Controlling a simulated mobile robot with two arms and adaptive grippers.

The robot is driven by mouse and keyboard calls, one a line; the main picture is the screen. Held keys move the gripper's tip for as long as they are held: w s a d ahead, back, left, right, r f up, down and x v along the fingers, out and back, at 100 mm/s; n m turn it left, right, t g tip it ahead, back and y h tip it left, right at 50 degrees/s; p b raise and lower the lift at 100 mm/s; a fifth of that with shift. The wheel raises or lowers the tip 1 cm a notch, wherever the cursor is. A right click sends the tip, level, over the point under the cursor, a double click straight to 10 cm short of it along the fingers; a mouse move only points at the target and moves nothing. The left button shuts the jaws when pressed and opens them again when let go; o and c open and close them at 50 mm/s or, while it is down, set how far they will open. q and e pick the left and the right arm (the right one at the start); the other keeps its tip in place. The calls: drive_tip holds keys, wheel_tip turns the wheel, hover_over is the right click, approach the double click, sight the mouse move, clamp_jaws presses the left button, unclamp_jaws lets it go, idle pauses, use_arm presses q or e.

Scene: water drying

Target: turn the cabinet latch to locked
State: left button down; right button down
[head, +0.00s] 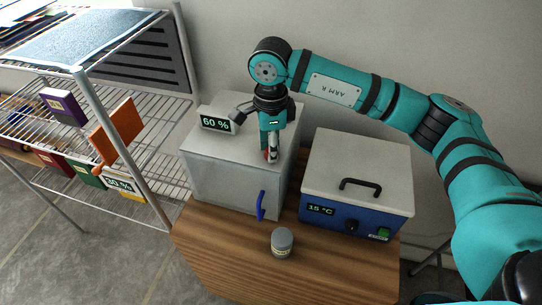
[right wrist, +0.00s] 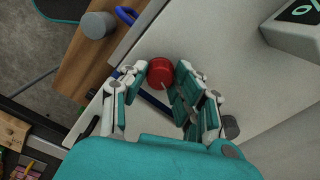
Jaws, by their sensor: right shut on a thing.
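The cabinet (head: 235,180) is a pale grey box on a wooden table, with a blue handle (head: 261,206) on its front; the handle also shows in the right wrist view (right wrist: 126,16). A round red knob, which I take for the latch, (right wrist: 160,71) is at the cabinet's top. My right gripper (head: 271,157) points down over the cabinet top. In the right wrist view its fingers (right wrist: 162,82) are shut on the red knob, one on each side. The fingers mostly hide the knob in the head view, and I cannot read its turn. My left gripper is not in view.
A blue and grey unit (head: 355,185) reading 15 °C stands right of the cabinet. A display (head: 216,121) reading 60 % sits on the cabinet top. A grey jar (head: 282,243) stands on the table (head: 225,255) in front. A wire rack (head: 150,165) is at left.

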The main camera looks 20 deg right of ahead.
drive_tip(key=n+b, duration=0.2)
drive_tip(key=n, duration=0.1)
drive_tip(key=shift+w+b, duration=0.1)
drive_tip(key=shift+b, duration=0.25)
drive_tip(key=shift+r+n+b, duration=0.1)
drive_tip(key=shift+n+b, duration=0.2)
drive_tip(key=shift+n, duration=0.2)
drive_tip(key=c, duration=1)
unclamp_jaws()
wheel_tip(320, 180, up, 12)
